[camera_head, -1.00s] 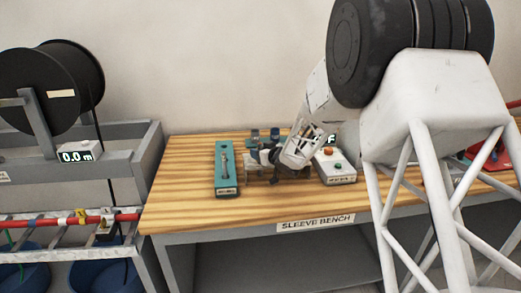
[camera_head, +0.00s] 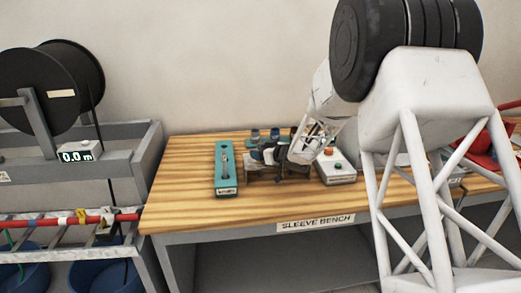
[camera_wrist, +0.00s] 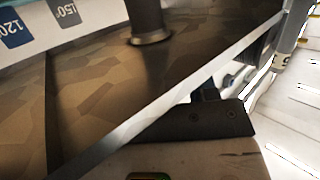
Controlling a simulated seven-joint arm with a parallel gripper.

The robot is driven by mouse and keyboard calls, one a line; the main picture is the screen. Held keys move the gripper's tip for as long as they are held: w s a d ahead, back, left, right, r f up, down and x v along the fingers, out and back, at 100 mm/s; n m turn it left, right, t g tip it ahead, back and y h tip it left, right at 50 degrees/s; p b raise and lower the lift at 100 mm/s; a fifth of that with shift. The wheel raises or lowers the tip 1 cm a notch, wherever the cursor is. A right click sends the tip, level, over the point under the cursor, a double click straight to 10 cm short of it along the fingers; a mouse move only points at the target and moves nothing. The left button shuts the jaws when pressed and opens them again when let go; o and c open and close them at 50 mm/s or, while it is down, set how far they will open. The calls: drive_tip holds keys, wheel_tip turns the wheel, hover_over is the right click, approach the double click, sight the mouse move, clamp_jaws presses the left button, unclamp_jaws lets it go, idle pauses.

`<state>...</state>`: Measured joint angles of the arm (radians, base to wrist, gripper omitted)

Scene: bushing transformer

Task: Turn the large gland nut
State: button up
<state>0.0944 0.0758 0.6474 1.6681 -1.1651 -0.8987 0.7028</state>
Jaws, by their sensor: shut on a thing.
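My gripper (camera_head: 275,155) is at the small dark fixture (camera_head: 262,176) on the bench in the head view. It reaches in from the right, its body tilted. It is shut on a part at the fixture, which appears to be the large gland nut; the jaws and my wrist hide nearly all of it, so its shape and turn angle cannot be told. In the wrist view a dark finger part (camera_wrist: 205,120) shows close up below a slanting metal edge, and no nut can be made out.
A teal tray with a tool (camera_head: 226,170) lies left of the fixture. A white box with buttons (camera_head: 336,170) stands close on the right. Small cups (camera_head: 255,135) stand behind. The wooden bench (camera_head: 180,185) is clear at the left. A cable drum (camera_head: 50,85) is farther left.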

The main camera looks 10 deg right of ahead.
drive_tip(key=shift+s+a+f+n+g+y, duration=0.1)
drive_tip(key=shift+f+n+g+y, duration=0.3)
drive_tip(key=shift+n+g, duration=0.1)
drive_tip(key=shift+s+a+f+n+g+y, duration=0.1)
drive_tip(key=shift+f+n+g+y, duration=0.2)
drive_tip(key=shift+n+g+y, duration=0.15)
drive_tip(key=shift+c, duration=0.3)
drive_tip(key=shift+d, duration=0.1)
drive_tip(key=o, duration=1.4)
drive_tip(key=shift+w+d+r, duration=0.1)
drive_tip(key=shift+r, duration=0.35)
drive_tip(key=shift+s+d+r, duration=0.35)
drive_tip(key=shift+d, duration=0.25)
drive_tip(key=shift+v, duration=2.25)
